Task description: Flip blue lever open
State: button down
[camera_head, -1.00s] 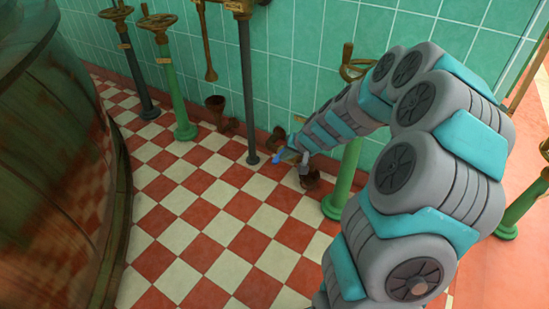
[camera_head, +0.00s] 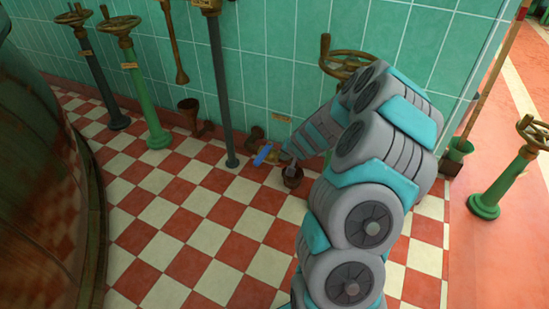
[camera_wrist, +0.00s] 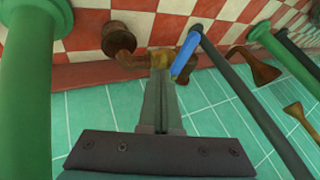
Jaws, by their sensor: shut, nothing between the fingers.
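The blue lever (camera_head: 263,155) sits low by the tiled wall, just right of the foot of a dark grey post. It also shows in the wrist view (camera_wrist: 185,58), slanted beside a brass pipe fitting (camera_wrist: 163,60). My gripper (camera_head: 287,160) is low at the wall, just right of the lever in the head view. In the wrist view its fingers (camera_wrist: 160,76) are together and empty, pointing at the fitting, with the lever close on their right. I cannot tell whether a fingertip touches the fitting or lever; the tips partly hide the fitting.
A rusty funnel cup (camera_head: 292,178) stands below the fitting. The dark grey post (camera_head: 222,100) stands left of the lever. A green post (camera_wrist: 28,80) is at the left in the wrist view. The checkered floor (camera_head: 200,238) in front is open. A large copper kettle (camera_head: 40,180) fills the left.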

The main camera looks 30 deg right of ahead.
aim_at(264, 153)
jog(key=w+a+f+b, duration=0.2)
jog(key=w+f, duration=0.5)
jog(key=w, duration=0.2)
jog(key=shift+a+f, duration=0.2)
jog(key=shift+f, duration=0.15)
jog(key=shift+s+a, duration=0.1)
